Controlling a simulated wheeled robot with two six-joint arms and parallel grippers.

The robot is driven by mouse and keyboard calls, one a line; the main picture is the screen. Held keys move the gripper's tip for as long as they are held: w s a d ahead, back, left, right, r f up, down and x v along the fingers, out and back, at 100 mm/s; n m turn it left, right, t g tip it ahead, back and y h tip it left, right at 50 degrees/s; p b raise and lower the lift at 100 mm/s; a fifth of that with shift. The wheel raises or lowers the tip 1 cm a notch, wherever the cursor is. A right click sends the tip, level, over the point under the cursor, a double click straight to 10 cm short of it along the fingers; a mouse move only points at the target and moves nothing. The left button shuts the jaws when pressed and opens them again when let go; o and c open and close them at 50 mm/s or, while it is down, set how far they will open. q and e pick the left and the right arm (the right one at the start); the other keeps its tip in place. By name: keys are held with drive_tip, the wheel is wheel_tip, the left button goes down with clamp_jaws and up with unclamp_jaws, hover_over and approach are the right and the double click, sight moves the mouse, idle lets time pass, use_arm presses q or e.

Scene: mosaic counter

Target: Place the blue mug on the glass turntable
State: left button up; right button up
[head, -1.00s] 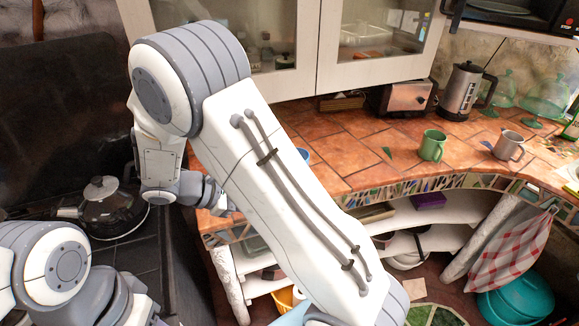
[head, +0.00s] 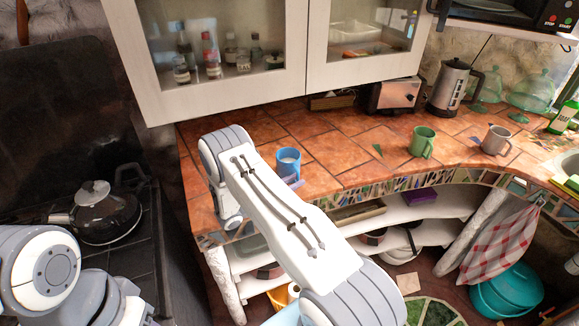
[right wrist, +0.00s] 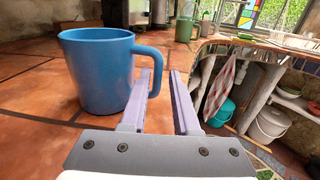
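The blue mug (head: 288,163) stands upright on the tiled counter near its front edge. In the right wrist view the blue mug (right wrist: 98,70) is close, just left of my fingers, with its handle pointing right towards the left finger. In the head view my right arm hides most of this gripper. My left gripper is out of view. I cannot make out for certain a glass turntable; green glass domed pieces (head: 531,92) stand at the back right.
A green mug (head: 421,142) and a grey mug (head: 495,140) stand further right on the counter. A toaster (head: 394,96) and a steel kettle (head: 453,88) are at the back. A black pot (head: 95,215) sits on the stove at left. Cabinets overhang the counter (head: 335,148).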

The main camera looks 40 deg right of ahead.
drive_tip(key=d+p, duration=0.2)
drive_tip(key=d, duration=0.2)
drive_tip(key=shift+d+r+p, duration=0.3)
drive_tip(key=shift+r+p, duration=0.1)
drive_tip(key=shift+w+d+f, duration=0.1)
drive_tip(key=shift+w+d, duration=0.05)
drive_tip(key=shift+d, duration=0.2)
clamp_jaws()
idle(0.8)
